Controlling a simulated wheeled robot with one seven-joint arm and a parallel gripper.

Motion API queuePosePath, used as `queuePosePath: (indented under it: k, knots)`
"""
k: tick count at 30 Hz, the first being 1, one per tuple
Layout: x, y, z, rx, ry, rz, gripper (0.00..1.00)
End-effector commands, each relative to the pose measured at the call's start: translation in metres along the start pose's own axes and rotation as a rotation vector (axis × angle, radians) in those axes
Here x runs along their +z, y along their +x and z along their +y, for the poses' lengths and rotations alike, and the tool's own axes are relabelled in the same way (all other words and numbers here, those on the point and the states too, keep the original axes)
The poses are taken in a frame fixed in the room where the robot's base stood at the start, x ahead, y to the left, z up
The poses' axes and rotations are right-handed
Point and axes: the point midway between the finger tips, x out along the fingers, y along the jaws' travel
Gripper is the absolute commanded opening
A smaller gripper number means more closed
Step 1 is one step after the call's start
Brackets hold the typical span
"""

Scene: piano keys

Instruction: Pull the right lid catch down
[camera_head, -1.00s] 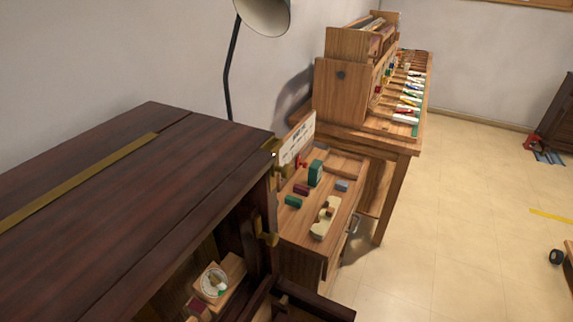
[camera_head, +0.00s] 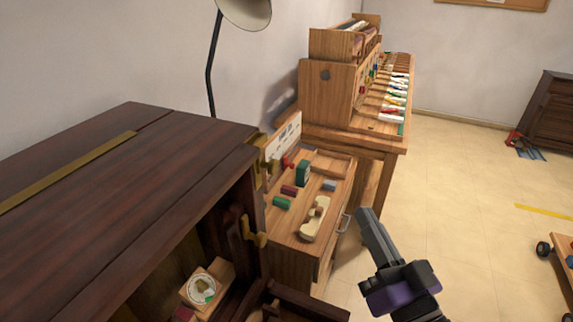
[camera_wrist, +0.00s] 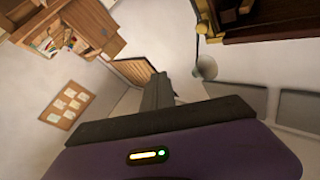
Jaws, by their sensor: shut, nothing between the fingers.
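The dark wooden piano (camera_head: 110,165) fills the left of the head view, its top lid closed and its front open. A brass catch (camera_head: 254,233) sits on the inner right side of the front opening, below the lid's right edge. A second brass fitting (camera_head: 259,172) is above it, by the lid corner. My gripper (camera_head: 366,212) is shut and empty, over the floor right of the catch and well apart from it. In the wrist view the gripper's fingers (camera_wrist: 158,82) point at the room; a brass piece (camera_wrist: 207,28) shows on dark wood at upper right.
A wooden cabinet (camera_head: 286,240) with small parts on top stands between the piano and my gripper. A lighter keyboard bench (camera_head: 328,92) stands behind. A lamp (camera_head: 245,12) rises behind the piano. Floor (camera_head: 460,160) to the right is mostly free.

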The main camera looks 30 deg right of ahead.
Motion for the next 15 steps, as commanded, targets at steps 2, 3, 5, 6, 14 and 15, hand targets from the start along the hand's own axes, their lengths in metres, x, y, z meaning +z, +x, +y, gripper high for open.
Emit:
queuePosePath:
  k: [2, 3, 5, 6, 14, 15]
  knots:
    - [-0.014, 0.019, -0.003, -0.027, 0.039, 0.031, 0.00]
    - [-0.020, 0.028, -0.006, -0.044, 0.060, 0.039, 0.00]
    - [-0.029, 0.040, -0.011, -0.073, 0.089, 0.046, 0.00]
    - [-0.034, 0.047, -0.015, -0.095, 0.108, 0.048, 0.00]
    - [-0.037, 0.066, -0.055, -0.260, 0.221, -0.041, 0.00]
    - [-0.032, 0.064, -0.058, -0.273, 0.231, -0.063, 0.00]
